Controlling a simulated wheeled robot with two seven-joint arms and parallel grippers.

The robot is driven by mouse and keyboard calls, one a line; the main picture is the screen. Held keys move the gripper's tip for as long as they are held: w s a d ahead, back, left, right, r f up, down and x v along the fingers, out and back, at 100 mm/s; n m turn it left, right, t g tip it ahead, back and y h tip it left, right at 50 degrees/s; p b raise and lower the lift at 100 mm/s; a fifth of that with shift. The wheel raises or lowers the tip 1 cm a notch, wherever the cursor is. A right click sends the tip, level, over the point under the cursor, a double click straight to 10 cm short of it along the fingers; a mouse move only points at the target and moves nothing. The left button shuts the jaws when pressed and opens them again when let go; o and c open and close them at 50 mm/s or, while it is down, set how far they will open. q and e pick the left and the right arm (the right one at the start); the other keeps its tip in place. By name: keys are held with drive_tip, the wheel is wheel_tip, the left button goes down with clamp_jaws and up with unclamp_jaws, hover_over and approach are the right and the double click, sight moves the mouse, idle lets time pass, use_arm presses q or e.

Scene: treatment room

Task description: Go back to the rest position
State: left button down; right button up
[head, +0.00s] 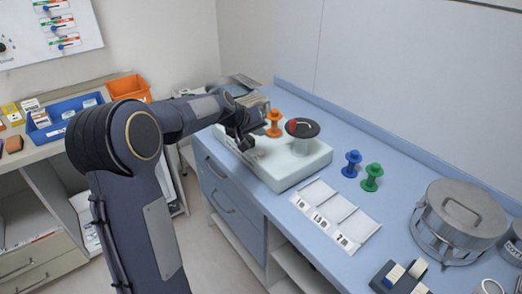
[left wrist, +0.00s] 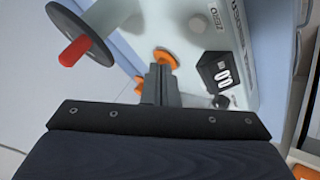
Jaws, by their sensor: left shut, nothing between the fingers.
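My left arm reaches in from the left in the head view, and my left gripper (head: 243,140) is over the left part of a pale device (head: 292,165) on the blue counter. In the left wrist view the fingers (left wrist: 160,78) are together, with nothing between them. An orange spool-shaped piece (head: 274,122) stands on the device close to the gripper; in the left wrist view it (left wrist: 165,58) shows just beyond the fingertips, partly hidden. I cannot tell whether they touch. My right gripper is in neither view.
A black disc with a red knob (head: 302,127) stands on the device. A blue spool (head: 351,164), a green spool (head: 372,177), a white divided tray (head: 335,216) and a metal pot (head: 460,215) are on the counter. Shelves with a blue bin (head: 66,118) and an orange bin (head: 129,87) stand left.

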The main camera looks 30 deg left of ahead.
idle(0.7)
use_arm(q)
drive_tip(key=s+d+r+m+g+h, duration=0.1)
drive_tip(key=s+d+r, duration=0.1)
drive_tip(key=s+d, duration=0.5)
drive_tip(key=s+d+r+m+h, duration=0.1)
drive_tip(key=s+d+r, duration=0.15)
drive_tip(key=s, duration=0.85)
drive_tip(key=s+d+f+m+g, duration=0.1)
drive_tip(key=s+d+f, duration=0.2)
drive_tip(key=s, duration=0.6)
drive_tip(key=s+d+f+m+g, duration=0.1)
drive_tip(key=s+d+f, duration=0.3)
drive_tip(key=s, duration=0.5)
drive_tip(key=shift+s+d+f+m, duration=0.25)
drive_tip(key=shift+f+m, duration=0.15)
drive_tip(key=shift+m, duration=0.2)
